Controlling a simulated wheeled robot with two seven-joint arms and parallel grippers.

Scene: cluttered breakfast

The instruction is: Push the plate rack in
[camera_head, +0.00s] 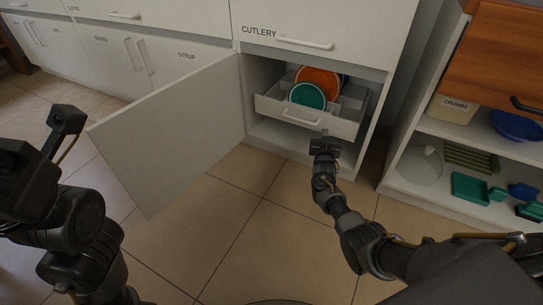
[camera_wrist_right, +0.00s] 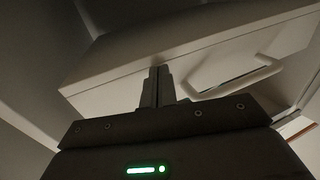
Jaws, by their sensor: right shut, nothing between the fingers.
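The plate rack (camera_head: 348,128) is a pale pull-out drawer with a bar handle (camera_head: 301,118), inside the open cabinet under the CUTLERY drawer. It stands partly out. An orange plate and a teal plate stand upright in it. My right gripper (camera_head: 325,138) is shut and empty, just in front of and below the rack's front, right of the handle. In the right wrist view the closed fingers (camera_wrist_right: 156,84) point at the rack's front panel (camera_wrist_right: 110,92), beside the handle (camera_wrist_right: 240,80); I cannot tell whether they touch.
The cabinet door (camera_head: 170,130) is swung wide open to the left of the rack. The tiled floor in front is clear.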

